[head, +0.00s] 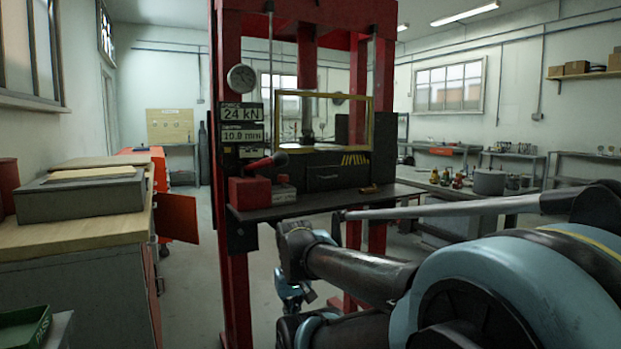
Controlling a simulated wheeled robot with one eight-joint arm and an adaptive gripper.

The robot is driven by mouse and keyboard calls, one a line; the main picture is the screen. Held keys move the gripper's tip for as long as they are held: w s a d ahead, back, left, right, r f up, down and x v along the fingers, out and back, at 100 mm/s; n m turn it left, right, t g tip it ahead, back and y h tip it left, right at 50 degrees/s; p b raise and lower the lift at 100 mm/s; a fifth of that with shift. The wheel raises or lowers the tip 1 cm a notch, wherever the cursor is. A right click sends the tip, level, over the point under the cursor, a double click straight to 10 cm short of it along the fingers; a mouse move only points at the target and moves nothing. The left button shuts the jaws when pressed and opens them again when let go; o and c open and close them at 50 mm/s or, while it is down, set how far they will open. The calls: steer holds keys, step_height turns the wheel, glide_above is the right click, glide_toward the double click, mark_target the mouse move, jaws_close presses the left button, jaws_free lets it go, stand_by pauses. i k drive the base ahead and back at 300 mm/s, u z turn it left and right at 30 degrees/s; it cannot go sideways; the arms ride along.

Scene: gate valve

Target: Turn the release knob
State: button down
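A red press (231,262) stands in the middle of the head view. A red pump unit (249,191) sits on the left of its front ledge. A lever with a red grip and dark end (266,162) rises from the unit. A smaller grey and red block (284,190) is beside it. I cannot make out which part is the release knob. My arm reaches in from the lower right, below and in front of the ledge. Its far end is small and cluttered, and I cannot make out gripper fingers there. Nothing of my arm visibly touches the pump unit.
The press ledge (330,199) juts forward. A yellow-framed guard (369,120) encloses the press opening; the display (241,112) reads 24 kN. A wooden-topped bench (75,235) with a grey case (82,192) is at left.

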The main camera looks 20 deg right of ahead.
mark_target(282, 179)
steer(key=u, duration=0.65)
steer(key=k, duration=1.2)
steer(key=z, duration=1.4)
steer(key=i, duration=0.95)
steer(key=u, duration=0.05)
